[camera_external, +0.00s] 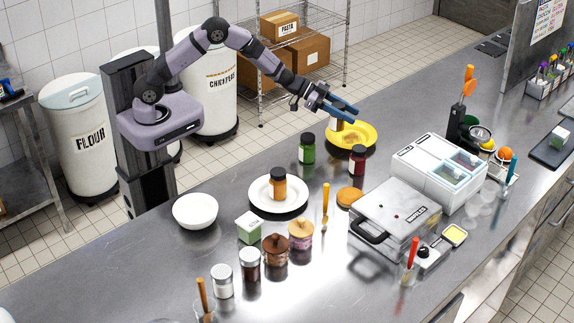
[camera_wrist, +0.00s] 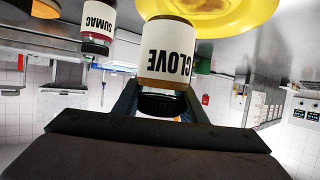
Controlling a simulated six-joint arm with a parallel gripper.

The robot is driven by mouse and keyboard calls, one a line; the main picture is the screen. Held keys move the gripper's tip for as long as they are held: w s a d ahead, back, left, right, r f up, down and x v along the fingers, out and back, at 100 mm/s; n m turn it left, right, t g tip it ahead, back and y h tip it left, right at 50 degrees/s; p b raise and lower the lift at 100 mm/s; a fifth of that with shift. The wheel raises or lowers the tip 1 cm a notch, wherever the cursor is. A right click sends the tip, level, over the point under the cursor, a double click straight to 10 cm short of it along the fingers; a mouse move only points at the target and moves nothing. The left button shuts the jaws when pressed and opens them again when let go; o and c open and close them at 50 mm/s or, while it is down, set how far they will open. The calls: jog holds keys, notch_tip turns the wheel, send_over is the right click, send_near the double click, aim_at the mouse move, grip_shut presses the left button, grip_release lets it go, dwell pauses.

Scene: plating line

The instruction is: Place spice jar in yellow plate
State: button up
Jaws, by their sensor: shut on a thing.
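My gripper (camera_external: 337,106) is shut on a spice jar (camera_wrist: 168,55) with a white label reading CLOVE, a brown band and a black lid. In the wrist view the picture is upside down and the jar's lid end sits between my fingers (camera_wrist: 160,103). In the external view the held jar (camera_external: 335,125) is partly hidden by my gripper and appears over the left part of the yellow plate (camera_external: 370,146). The plate also shows at the top of the wrist view (camera_wrist: 235,22). I cannot tell whether jar and plate touch.
A red SUMAC jar (camera_external: 357,161) stands by the plate's front edge, and a green jar (camera_external: 307,149) at its left. An orange jar (camera_external: 279,187) stands on a white plate (camera_external: 262,204). A press (camera_external: 394,217) and a white unit (camera_external: 433,185) stand to the right.

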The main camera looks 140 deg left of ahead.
jog(key=a+r, duration=0.1)
jog(key=w+a+r, duration=0.1)
jog(key=r, duration=0.1)
jog(key=a+r, duration=0.1)
jog(key=shift+w+a+r, duration=0.1)
jog(key=shift+w+r, duration=0.05)
jog(key=shift+w, duration=0.25)
jog(key=shift+f+p, duration=0.8)
jog(key=shift+f, duration=4.25)
jog(key=shift+f, duration=0.2)
jog(key=o, duration=1.2)
